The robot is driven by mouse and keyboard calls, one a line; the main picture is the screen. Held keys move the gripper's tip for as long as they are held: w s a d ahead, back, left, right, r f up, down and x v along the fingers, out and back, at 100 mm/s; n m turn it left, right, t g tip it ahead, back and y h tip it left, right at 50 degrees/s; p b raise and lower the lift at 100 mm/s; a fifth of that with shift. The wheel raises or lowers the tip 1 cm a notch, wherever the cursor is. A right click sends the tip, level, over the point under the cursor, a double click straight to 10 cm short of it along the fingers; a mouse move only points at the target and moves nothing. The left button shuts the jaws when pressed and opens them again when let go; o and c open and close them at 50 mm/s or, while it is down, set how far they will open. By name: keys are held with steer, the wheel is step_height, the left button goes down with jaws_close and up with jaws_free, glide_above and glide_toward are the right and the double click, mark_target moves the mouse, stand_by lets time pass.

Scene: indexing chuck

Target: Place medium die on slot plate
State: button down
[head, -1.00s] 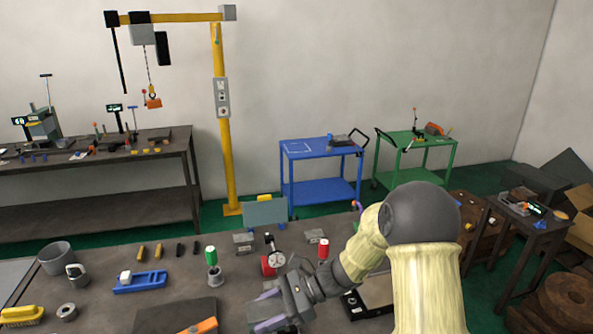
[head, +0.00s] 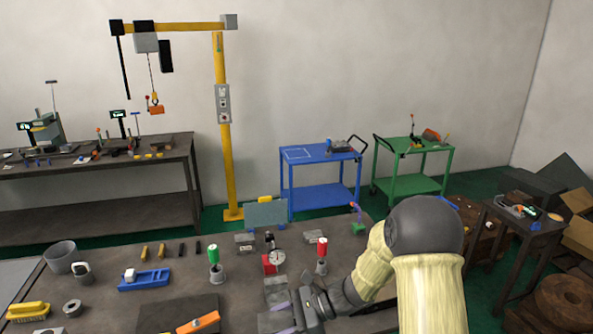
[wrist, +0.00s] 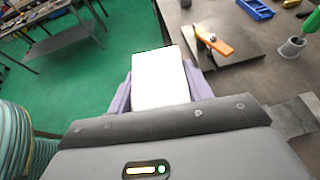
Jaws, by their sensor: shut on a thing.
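My gripper (wrist: 160,82) is shut on a block with a bright white, roughly rectangular face, which I take to be the medium die (wrist: 160,80). The block sits between the purple fingers in the wrist view, above the table's edge with green floor beyond it. In the head view my gripper (head: 290,314) is low in the middle, close to the front of the table; the held block cannot be made out clearly there. A dark flat plate (head: 150,316) with an orange-handled clamp (head: 198,322) lies to its left. I cannot tell which thing is the slot plate.
Around my gripper stand a dial gauge (head: 277,256), a red-handled tool (head: 321,256), a green-handled tool (head: 214,258) and a blue tray (head: 145,280). A grey bucket (head: 60,257) stands at the left. Blue (head: 322,154) and green (head: 412,147) carts stand behind.

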steer(key=d+f+m+t+h+b, duration=0.1)
steer(key=d+f+m+t, duration=0.3)
steer(key=d+f, duration=0.6)
steer(key=d+f+m+t+h+b, duration=0.1)
steer(key=d+f+m+t+b, duration=0.3)
steer(key=d+f, duration=0.6)
step_height(320, 180, down, 4)
steer(key=shift+w+f+m+t, duration=0.1)
steer(key=shift+w+m+t, duration=0.35)
steer(key=shift+t, duration=0.55)
steer(key=shift+a, duration=0.1)
steer(key=shift+m+t+h, duration=1.9)
steer(key=shift+m+h, duration=0.4)
steer(key=shift+m, duration=0.25)
